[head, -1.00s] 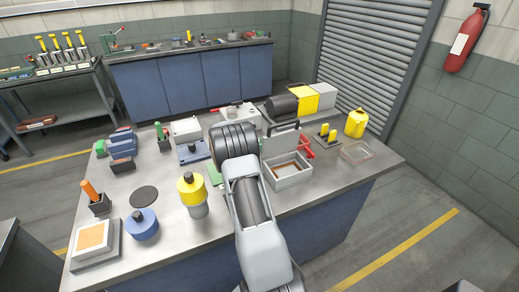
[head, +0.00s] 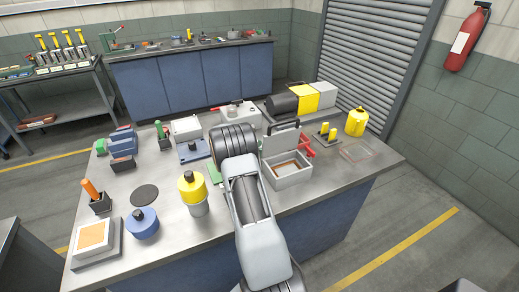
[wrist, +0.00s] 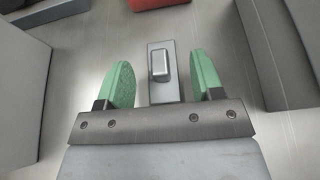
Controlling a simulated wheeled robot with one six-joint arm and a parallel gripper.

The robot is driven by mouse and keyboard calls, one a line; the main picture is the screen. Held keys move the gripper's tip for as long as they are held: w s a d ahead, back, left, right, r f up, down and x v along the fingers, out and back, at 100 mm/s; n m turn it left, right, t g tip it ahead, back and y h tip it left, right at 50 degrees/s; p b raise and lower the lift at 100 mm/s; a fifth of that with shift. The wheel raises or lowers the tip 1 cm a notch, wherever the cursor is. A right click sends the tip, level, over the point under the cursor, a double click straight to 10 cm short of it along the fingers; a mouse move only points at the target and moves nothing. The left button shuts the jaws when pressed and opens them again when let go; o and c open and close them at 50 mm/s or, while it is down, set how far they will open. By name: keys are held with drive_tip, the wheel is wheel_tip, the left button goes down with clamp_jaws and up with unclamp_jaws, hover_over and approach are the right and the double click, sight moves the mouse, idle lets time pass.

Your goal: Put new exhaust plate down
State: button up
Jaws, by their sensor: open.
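In the wrist view, a small grey plate (wrist: 157,91) with a raised block-shaped grip (wrist: 159,66) lies on the metal bench top. I take it to be the exhaust plate. My gripper (wrist: 163,78) is open, with one green finger on each side of the plate. A gap shows between each finger and the plate, so neither finger appears to touch it. The near end of the plate is hidden by the gripper's front bar. In the head view my arm hides the gripper, and I cannot make out the plate there.
In the wrist view, dark grey bodies stand left (wrist: 18,85) and right (wrist: 275,50), with a red thing (wrist: 158,3) at the top. In the head view, an open grey box (head: 291,179) stands right of my arm. A yellow-topped canister (head: 193,190) stands left.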

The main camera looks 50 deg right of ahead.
drive_tip(key=b+v, duration=0.2)
drive_tip(key=v, duration=1.1)
drive_tip(key=shift+a+r, duration=0.25)
drive_tip(key=shift+a, duration=0.1)
